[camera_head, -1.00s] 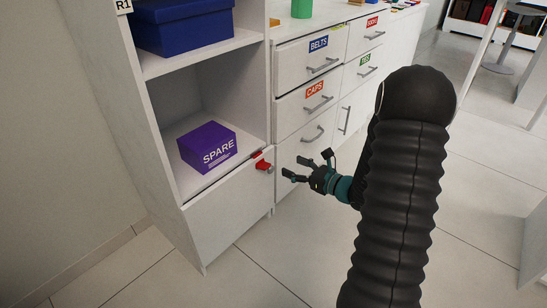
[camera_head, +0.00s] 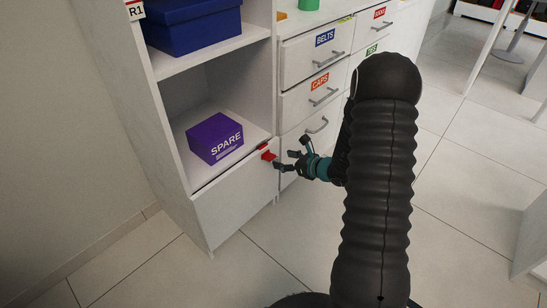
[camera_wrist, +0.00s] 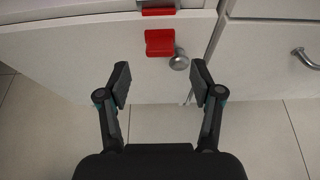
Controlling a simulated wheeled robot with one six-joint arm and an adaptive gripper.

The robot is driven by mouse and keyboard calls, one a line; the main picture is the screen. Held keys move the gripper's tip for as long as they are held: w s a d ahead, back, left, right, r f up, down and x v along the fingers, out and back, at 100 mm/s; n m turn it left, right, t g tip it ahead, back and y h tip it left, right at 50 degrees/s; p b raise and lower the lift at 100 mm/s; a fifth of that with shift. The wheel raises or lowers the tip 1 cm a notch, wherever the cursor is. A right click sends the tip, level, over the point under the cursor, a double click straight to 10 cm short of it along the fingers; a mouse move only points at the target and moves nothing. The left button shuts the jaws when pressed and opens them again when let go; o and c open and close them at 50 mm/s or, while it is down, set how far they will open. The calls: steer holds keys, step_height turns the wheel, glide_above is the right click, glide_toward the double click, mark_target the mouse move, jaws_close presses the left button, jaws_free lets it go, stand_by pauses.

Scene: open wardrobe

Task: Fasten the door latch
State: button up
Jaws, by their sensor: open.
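The red door latch (camera_head: 268,155) is at the upper right corner of the white lower door (camera_head: 232,200), under the open shelf. In the wrist view the latch (camera_wrist: 159,43) shows as a red block on the door (camera_wrist: 80,58), with a second red piece (camera_wrist: 158,11) above it on the cabinet edge. A small gap shows between the two. A round metal knob (camera_wrist: 180,60) sits just right of the block. My gripper (camera_head: 284,161) is open and empty, close in front of the latch. In the wrist view the fingers (camera_wrist: 160,76) spread below the block, apart from it.
A purple SPARE box (camera_head: 215,138) stands on the shelf above the door, and a blue box (camera_head: 195,25) on the shelf higher up. Labelled drawers with grey handles (camera_head: 318,125) adjoin on the right. The tiled floor (camera_head: 165,265) in front is clear.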

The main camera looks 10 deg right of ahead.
mark_target(273, 157)
steer(key=shift+x, duration=3.05)
